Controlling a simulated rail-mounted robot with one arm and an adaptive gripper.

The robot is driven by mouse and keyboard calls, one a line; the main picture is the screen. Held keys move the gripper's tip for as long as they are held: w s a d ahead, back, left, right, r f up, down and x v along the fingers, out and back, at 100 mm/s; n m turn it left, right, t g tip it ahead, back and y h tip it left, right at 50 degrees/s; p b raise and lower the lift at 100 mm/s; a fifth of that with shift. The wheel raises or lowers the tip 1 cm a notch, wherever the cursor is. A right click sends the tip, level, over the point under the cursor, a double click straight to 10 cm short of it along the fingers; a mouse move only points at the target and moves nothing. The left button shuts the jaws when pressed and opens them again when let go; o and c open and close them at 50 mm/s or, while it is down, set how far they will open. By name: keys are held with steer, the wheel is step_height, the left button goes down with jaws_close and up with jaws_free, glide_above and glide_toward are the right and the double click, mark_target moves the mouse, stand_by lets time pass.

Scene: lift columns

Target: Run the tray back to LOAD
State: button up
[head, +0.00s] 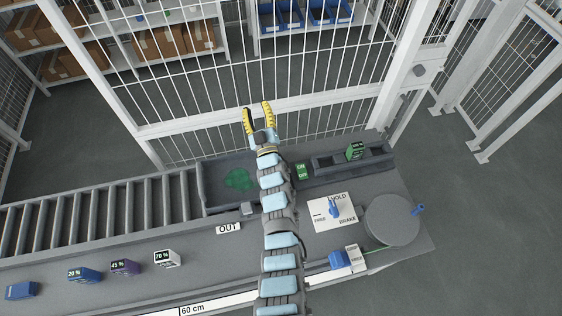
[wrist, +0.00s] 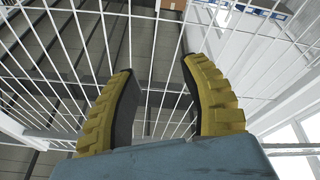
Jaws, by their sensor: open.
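My gripper (head: 258,106) is open and empty, raised in front of the white mesh fence beyond the bench. In the wrist view its two yellow fingers (wrist: 157,68) stand apart with only mesh and floor between them. A dark tray-like bed (head: 212,194) with a green patch lies at the right end of the rollers, partly hidden by my arm; I cannot tell whether it is the tray. An OUT label (head: 228,229) sits in front of it. No LOAD label is readable.
A blue lever (head: 334,209) stands on a HOLD/FREE/BRAKE card. A round grey wheel (head: 391,221) has a blue handle. A blue slider block (head: 339,260), a green ON/OFF switch (head: 301,172) and percent-marked blocks (head: 167,259) are on the bench. Rollers (head: 100,205) extend left.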

steer(key=w+d+f+g+h+b, duration=0.1)
steer(key=w+d+g+h, duration=0.1)
steer(key=w, duration=0.2)
steer(key=w+d+f+m+g+h+b, duration=0.1)
steer(key=w+d+f+g+h, duration=0.1)
steer(key=w, duration=0.3)
steer(key=w+d+f+m+g+h+b, duration=0.1)
steer(key=w+d+g+h, duration=0.1)
steer(key=w, duration=0.3)
steer(key=shift+d+f+g+h, duration=0.3)
steer(key=shift+d+f+g, duration=0.1)
steer(key=shift+d, duration=0.3)
steer(key=s+a+m+g+b, duration=0.2)
steer(key=s+g, duration=0.5)
steer(key=s, duration=0.3)
steer(key=s+a+m+g+b, duration=0.1)
steer(key=s+a+g+b, duration=0.2)
steer(key=s+g, duration=0.6)
steer(key=shift+s+d+f+t+h+b, duration=0.15)
steer(key=shift+s+d+f+t+b, duration=0.3)
steer(key=shift+f, duration=1.85)
steer(key=shift+d+f+t+h+b, duration=0.1)
steer(key=shift+d+f+t, duration=0.35)
steer(key=shift+f, duration=1.8)
steer(key=shift+s+d+f+t+h+b, duration=0.25)
steer(key=shift+d+f, duration=0.45)
steer(key=shift+f, duration=1.6)
steer(key=shift+w+d+f, duration=0.15)
steer(key=shift+f, duration=0.4)
steer(key=shift+x, duration=0.8)
